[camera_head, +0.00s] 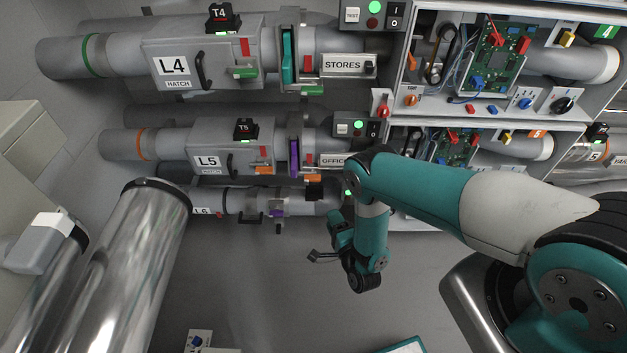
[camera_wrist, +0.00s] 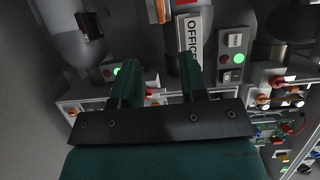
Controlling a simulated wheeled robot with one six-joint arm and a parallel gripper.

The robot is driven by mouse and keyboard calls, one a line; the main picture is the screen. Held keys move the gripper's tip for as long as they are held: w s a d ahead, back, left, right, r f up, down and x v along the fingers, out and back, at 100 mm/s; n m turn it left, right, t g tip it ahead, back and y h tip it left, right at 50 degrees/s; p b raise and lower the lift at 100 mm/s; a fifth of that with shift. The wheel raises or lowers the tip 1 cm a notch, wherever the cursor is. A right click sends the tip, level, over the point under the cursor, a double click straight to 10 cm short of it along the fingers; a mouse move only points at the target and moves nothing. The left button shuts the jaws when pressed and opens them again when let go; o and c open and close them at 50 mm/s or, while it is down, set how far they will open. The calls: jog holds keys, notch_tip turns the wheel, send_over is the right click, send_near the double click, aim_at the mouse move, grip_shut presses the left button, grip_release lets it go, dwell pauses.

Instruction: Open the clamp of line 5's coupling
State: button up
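Line 5's pipe, with the L5 hatch plate (camera_head: 207,161), runs across the left middle of the head view. Its coupling has a purple band (camera_head: 294,155) in a grey upright frame, with an orange tab (camera_head: 264,170) on its left and another orange piece below right. I cannot tell the clamp's state. In the wrist view an orange piece (camera_wrist: 158,11) shows at the top edge, beside the OFFICE plate (camera_wrist: 193,38). My gripper (camera_wrist: 158,72) is open and empty, its two teal fingers apart below the plate.
Line 4 (camera_head: 174,66) runs above and line 6 (camera_head: 205,211) below. A control box (camera_head: 357,127) with a green light sits right of the coupling. Electronics cabinets (camera_head: 480,110) stand farther right. A large shiny pipe (camera_head: 135,270) stands at lower left.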

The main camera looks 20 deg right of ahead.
aim_at(314, 181)
jog(key=w+b, duration=1)
jog(key=w, duration=0.1)
jog(key=w+a+b, duration=0.1)
jog(key=w+b, duration=0.4)
jog(key=shift+w+f, duration=0.2)
jog(key=shift+f, duration=0.15)
jog(key=shift+r, duration=0.1)
jog(key=shift+w+r, duration=0.1)
jog(key=shift+c, duration=0.2)
grip_shut()
